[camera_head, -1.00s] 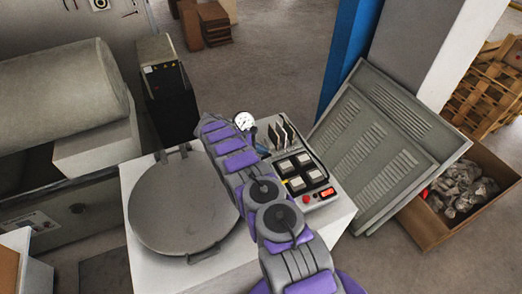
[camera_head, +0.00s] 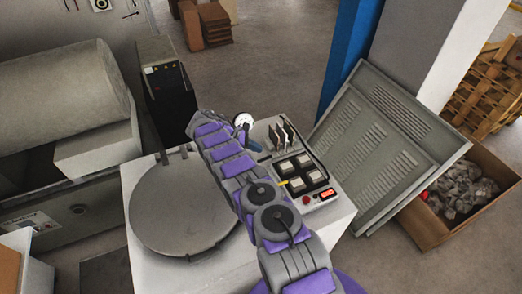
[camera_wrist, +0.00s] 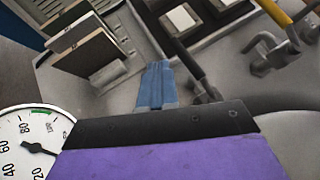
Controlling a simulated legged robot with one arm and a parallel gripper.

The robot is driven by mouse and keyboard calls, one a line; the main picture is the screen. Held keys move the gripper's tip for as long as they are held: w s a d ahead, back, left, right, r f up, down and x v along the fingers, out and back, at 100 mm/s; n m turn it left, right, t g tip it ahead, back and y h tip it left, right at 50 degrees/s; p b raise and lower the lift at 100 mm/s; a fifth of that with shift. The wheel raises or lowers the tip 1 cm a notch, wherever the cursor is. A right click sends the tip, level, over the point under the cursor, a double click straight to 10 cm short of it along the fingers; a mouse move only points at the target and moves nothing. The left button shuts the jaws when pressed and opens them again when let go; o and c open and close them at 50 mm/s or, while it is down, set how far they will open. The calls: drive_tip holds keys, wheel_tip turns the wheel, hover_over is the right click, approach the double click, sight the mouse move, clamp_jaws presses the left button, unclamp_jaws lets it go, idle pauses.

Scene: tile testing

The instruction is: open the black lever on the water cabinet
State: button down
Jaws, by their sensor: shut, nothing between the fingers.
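The white water cabinet (camera_head: 338,219) stands in front of me with a round grey lid and a control panel on top. In the wrist view, a lever with a black handle (camera_wrist: 187,57) is just right of my gripper (camera_wrist: 157,72), whose blue fingers are shut with nothing between them. The fingers look close to the black lever; I cannot tell whether they touch it. In the head view, my gripper (camera_head: 252,144) is beside the pressure gauge (camera_head: 243,120), partly hidden by my arm. I cannot make out the black lever clearly there.
A yellow-handled lever (camera_wrist: 277,14) is at the upper right of the wrist view. The gauge (camera_wrist: 28,145) is close at lower left. Upright plates (camera_wrist: 85,45) and square switches (camera_head: 303,172) are on the panel. A grey louvred panel (camera_head: 385,150) leans at the right.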

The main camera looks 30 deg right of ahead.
drive_tip(key=shift+b+v, duration=0.8)
drive_tip(key=shift+v, duration=1.05)
drive_tip(key=shift+w, duration=0.15)
